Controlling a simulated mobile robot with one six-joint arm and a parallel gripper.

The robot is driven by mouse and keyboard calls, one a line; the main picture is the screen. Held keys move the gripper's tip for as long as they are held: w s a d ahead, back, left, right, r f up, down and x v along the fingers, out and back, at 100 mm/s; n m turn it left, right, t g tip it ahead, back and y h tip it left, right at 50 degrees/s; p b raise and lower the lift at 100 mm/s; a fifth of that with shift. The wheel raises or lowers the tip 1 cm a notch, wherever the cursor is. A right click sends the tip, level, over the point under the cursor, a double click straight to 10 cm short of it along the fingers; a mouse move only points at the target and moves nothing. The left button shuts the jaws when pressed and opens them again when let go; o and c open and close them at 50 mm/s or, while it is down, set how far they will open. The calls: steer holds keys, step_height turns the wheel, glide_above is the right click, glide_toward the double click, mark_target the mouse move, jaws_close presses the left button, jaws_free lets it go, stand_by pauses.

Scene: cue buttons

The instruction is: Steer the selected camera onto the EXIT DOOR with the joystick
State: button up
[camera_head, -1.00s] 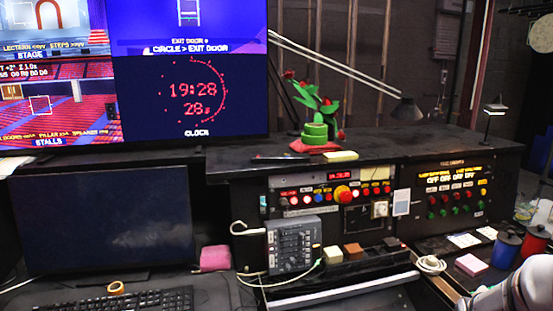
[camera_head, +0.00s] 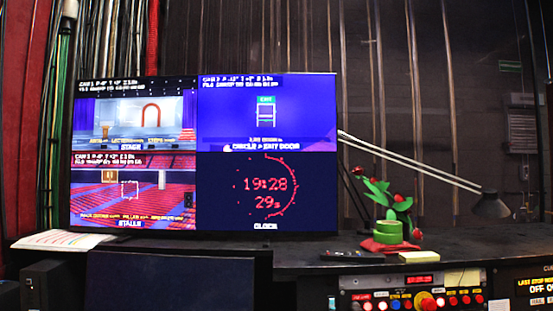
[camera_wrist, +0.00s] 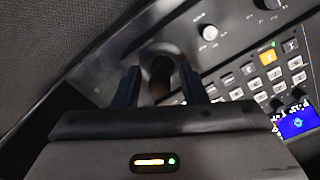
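The monitor (camera_head: 197,153) is in the head view. Its upper right blue panel (camera_head: 225,122) shows a door picture under a green EXIT label, with a caption reading "CIRCLE > EXIT DOOR". The stage picture (camera_head: 120,112) at upper left shows a red arch. The stalls picture (camera_head: 90,190) at lower left shows red seats, a white square frame and a brownish door left of it. In the wrist view, my gripper (camera_wrist: 160,82) is open, its two dark fingers on either side of the joystick (camera_wrist: 160,68). Contact cannot be told.
A panel of lit keys (camera_wrist: 268,72), with a knob and a small blue display (camera_wrist: 298,122), lies right of the joystick. In the head view, a desk lamp (camera_head: 488,204), a potted flower (camera_head: 388,232) and a button console (camera_head: 415,298) stand on the right.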

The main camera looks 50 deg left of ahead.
stand_by(0.8)
steer(key=c, duration=0.5)
